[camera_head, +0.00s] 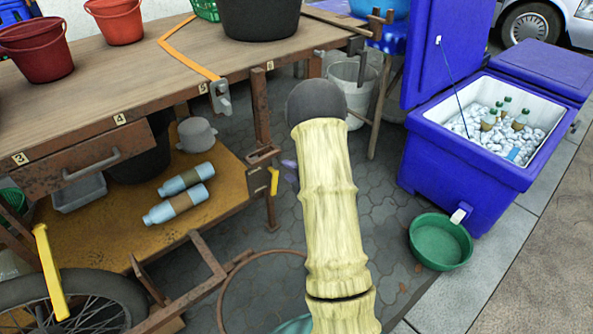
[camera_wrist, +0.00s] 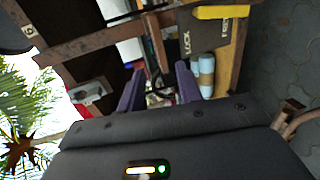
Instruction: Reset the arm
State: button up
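My gripper (camera_wrist: 159,88) shows in the wrist view as two purple fingers standing apart, with nothing held between them. The cart's underside and shelf contents show in the gap behind them. In the head view my pale yellow arm rises through the middle of the picture and hides most of the gripper. Only a small purple part (camera_head: 289,170) shows left of the arm, near the cart's right-hand leg. I cannot tell whether it touches the cart frame.
The wooden cart (camera_head: 130,75) fills the left, with buckets on top and blue bottles (camera_head: 180,193) on its lower shelf. A blue cooler (camera_head: 455,165) with ice and bottles stands right, by a green basin (camera_head: 440,241). Paving around my arm is partly open.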

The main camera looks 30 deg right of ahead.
jog(key=v, duration=0.2)
jog(key=shift+s, duration=0.3)
jog(key=s+a+r+m+g+h+p, duration=0.1)
jog(key=a+r+m+g+h+p, duration=0.4)
jog(key=r+m, duration=0.4)
jog(key=s+a+r+m+g+y+p, duration=0.1)
jog(key=s+a+r+m+g+p, duration=0.4)
jog(key=s, duration=0.4)
jog(key=s+a+r+m+g+y+p, duration=0.1)
jog(key=s+a+r+m+g+p, duration=0.2)
jog(key=s+a+r+m, duration=0.5)
notch_tip(320, 180, up, 34)
jog(key=s+n+p, duration=0.1)
jog(key=p, duration=3.5)
jog(key=shift+s+d+n+p, duration=0.2)
jog(key=shift+d+n+p, duration=0.1)
jog(key=shift+n, duration=0.1)
